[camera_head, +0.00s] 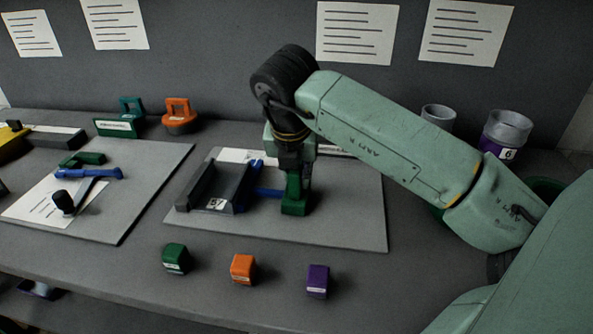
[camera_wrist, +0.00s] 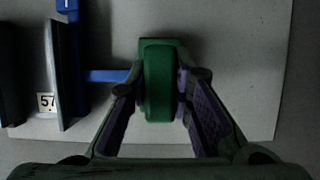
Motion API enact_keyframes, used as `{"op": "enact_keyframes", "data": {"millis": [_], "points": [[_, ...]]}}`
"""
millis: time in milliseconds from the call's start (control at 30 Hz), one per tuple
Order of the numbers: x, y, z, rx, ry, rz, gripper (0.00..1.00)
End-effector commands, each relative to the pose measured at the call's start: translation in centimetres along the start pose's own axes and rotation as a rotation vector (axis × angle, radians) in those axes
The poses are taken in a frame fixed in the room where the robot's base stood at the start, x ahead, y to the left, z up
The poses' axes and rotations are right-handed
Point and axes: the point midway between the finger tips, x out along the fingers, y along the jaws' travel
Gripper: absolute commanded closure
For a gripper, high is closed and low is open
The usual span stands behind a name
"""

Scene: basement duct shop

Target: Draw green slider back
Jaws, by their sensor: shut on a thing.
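The green slider (camera_head: 295,197) stands on the grey board on the right part of the bench, to the right of a dark channel-shaped rail marked 57 (camera_head: 208,188). A blue rod (camera_head: 268,192) runs from the rail side to the slider. My gripper (camera_head: 292,180) points down over the slider and is shut on it. In the wrist view the green slider (camera_wrist: 158,80) sits between my two purple-padded fingers (camera_wrist: 158,105), and the blue rod (camera_wrist: 106,76) meets it from the left.
Green (camera_head: 175,258), orange (camera_head: 243,268) and purple (camera_head: 317,281) blocks stand along the front. A left board (camera_head: 130,200) holds a blue-handled tool. Green (camera_head: 131,107) and orange (camera_head: 179,122) handled items stand behind. Cups (camera_head: 506,131) stand at back right. The right board (camera_head: 345,215) has bare room right of the slider.

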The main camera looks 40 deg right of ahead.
Motion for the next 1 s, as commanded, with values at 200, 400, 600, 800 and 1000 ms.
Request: {"op": "enact_keyframes", "data": {"millis": [200, 400, 600, 800, 1000], "points": [[0.0, 0.0, 0.0, 0.000, 0.000, 0.000, 1.00], [0.0, 0.0, 0.0, 0.000, 0.000, 0.000, 1.00], [0.4, -1.5, -0.1, 0.006, 0.000, -0.001, 1.00], [0.5, -6.6, -0.1, 0.010, -0.002, -0.002, 1.00], [0.1, -9.6, 0.0, 0.005, -0.002, -0.001, 1.00]]}}
